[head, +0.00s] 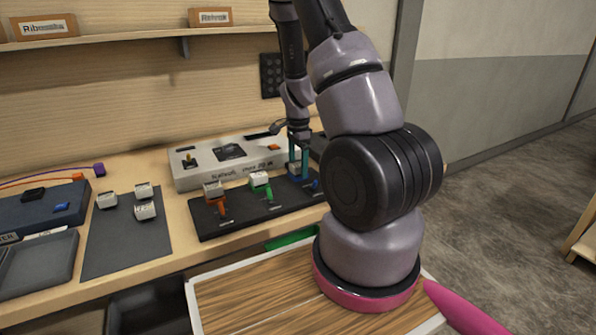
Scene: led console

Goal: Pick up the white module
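Several small white-topped modules are in view, and I cannot tell which one the task means. Three sit on a dark grey mat (125,245): a left one (107,201), a back one (143,190) and a front one (145,211). On a black board (240,218) stand one by an orange lever (213,190), one by a green lever (259,180) and one by a blue lever (295,169). My gripper (298,161) points down at the blue-lever module, its teal fingers on either side of it. Whether they grip it is too small to tell.
A white console (225,170) stands behind the black board. A dark blue box (40,213) and a grey tray (38,265) are at the left. A shelf with labelled boxes (44,27) hangs above. My arm hides the bench's right end.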

